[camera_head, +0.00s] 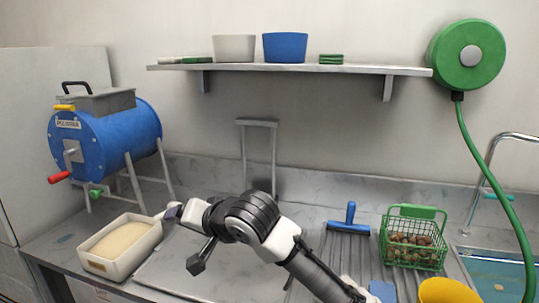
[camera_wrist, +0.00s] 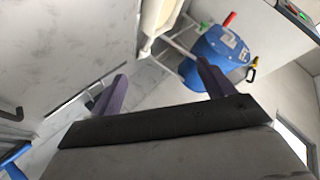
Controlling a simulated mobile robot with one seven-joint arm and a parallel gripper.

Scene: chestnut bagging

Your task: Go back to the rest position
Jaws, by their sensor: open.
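My gripper (camera_head: 172,212) is at the left end of my arm, low over the counter in the head view, close to the right rim of a cream tub. In the wrist view its two purple fingers (camera_wrist: 160,92) are spread wide apart with nothing between them. The fingertips in the head view are small and partly hidden by the wrist. My arm reaches in from the bottom right across the middle of the counter.
The cream tub (camera_head: 148,243) with pale contents stands left, below a blue drum (camera_head: 110,138) on legs. A blue squeegee (camera_head: 349,222), a green basket (camera_head: 437,228) of chestnuts and a yellow container (camera_head: 447,292) are right. A shelf (camera_head: 225,67) hangs above; a sink (camera_head: 495,270) is far right.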

